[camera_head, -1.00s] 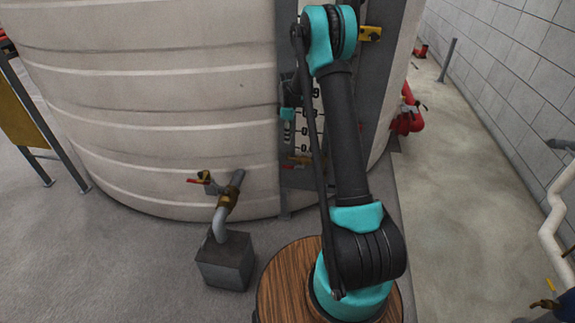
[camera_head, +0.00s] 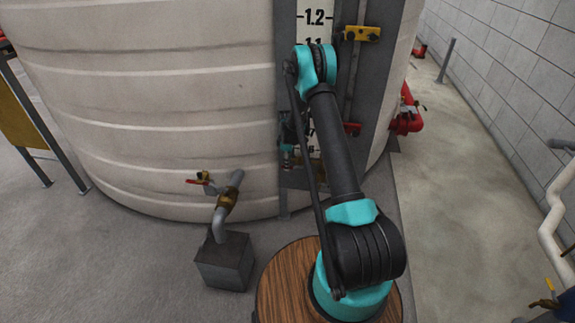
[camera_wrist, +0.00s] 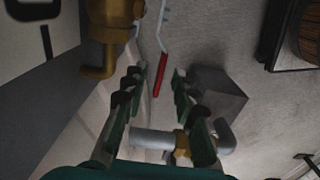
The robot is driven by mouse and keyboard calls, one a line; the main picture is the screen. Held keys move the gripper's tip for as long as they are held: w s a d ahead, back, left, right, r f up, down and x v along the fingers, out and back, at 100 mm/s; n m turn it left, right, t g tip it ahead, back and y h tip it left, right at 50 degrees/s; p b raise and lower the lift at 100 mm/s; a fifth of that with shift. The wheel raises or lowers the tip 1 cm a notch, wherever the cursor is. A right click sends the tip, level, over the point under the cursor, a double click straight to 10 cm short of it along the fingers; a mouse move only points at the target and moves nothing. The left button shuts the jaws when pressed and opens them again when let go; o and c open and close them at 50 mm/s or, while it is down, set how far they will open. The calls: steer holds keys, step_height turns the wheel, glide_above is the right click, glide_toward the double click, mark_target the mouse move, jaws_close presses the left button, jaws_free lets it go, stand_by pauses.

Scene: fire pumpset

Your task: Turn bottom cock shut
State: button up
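The bottom cock (camera_wrist: 108,25) is a brass body with a bent outlet at the upper left of the wrist view. A lever with a pale metal shank and a red grip (camera_wrist: 160,75) hangs beside it, pointing down in the picture. My gripper (camera_wrist: 159,72) is open, its dark green fingers on either side of the red grip. A gap shows on both sides; I see no clear contact. In the head view my gripper (camera_head: 288,150) is partly hidden behind my arm, and I cannot make out the bottom cock there.
The level gauge (camera_head: 313,18) runs up the large pale tank (camera_head: 150,90), with a yellow upper fitting (camera_head: 362,33). A red-handled outlet valve (camera_head: 203,179) and pipe rise from a grey block (camera_head: 226,262) at lower left. Floor on the right is mostly clear.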

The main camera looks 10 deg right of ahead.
steer(key=shift+f, duration=0.15)
steer(key=shift+c, duration=0.3)
jaws_close()
